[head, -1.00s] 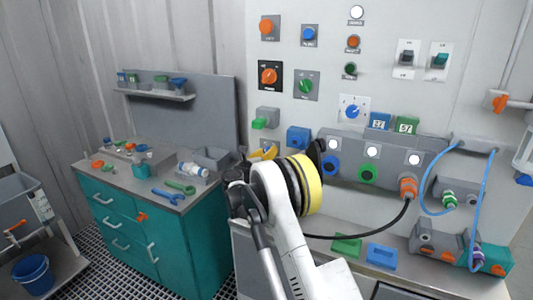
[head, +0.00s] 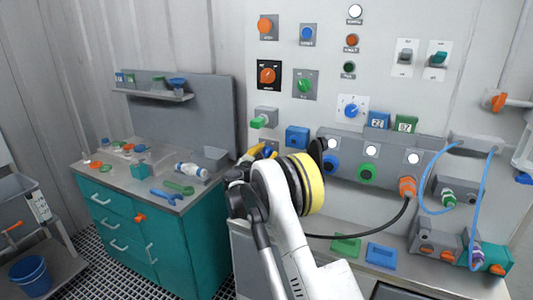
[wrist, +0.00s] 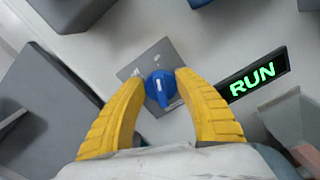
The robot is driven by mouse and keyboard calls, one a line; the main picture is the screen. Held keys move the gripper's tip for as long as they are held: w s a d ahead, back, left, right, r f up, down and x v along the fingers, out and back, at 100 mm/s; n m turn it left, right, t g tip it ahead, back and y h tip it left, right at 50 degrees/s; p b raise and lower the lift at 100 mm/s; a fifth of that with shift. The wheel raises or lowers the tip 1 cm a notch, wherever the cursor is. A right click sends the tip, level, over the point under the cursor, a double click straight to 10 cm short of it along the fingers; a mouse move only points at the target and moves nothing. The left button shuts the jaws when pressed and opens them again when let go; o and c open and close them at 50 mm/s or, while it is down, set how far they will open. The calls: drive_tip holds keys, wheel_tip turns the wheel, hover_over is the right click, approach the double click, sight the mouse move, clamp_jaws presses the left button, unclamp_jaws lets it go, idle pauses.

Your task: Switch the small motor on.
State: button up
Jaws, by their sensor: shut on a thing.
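A small blue knob (wrist: 161,88) with a white pointer mark sits on a grey square plate (wrist: 130,72) on the pale panel in the wrist view. My gripper (wrist: 160,84) has its two yellow fingers shut on the knob, one on each side. Beside the knob, a dark sign (wrist: 252,74) shows RUN in lit green letters. In the head view my gripper (head: 262,152) is at the panel, left of the dark round part of my arm, with a bit of blue between its fingers. I cannot tell which thing is the small motor.
Orange, blue and green knobs (head: 267,75) and switches (head: 405,57) cover the panel above my gripper. A blue box (head: 297,137) juts out close on its right. A teal cabinet (head: 175,240) stands at left, and a bench with cables and trays (head: 381,254) at right.

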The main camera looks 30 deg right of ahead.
drive_tip(key=shift+m, duration=0.6)
drive_tip(key=o, duration=1.1)
drive_tip(key=v, duration=1.2)
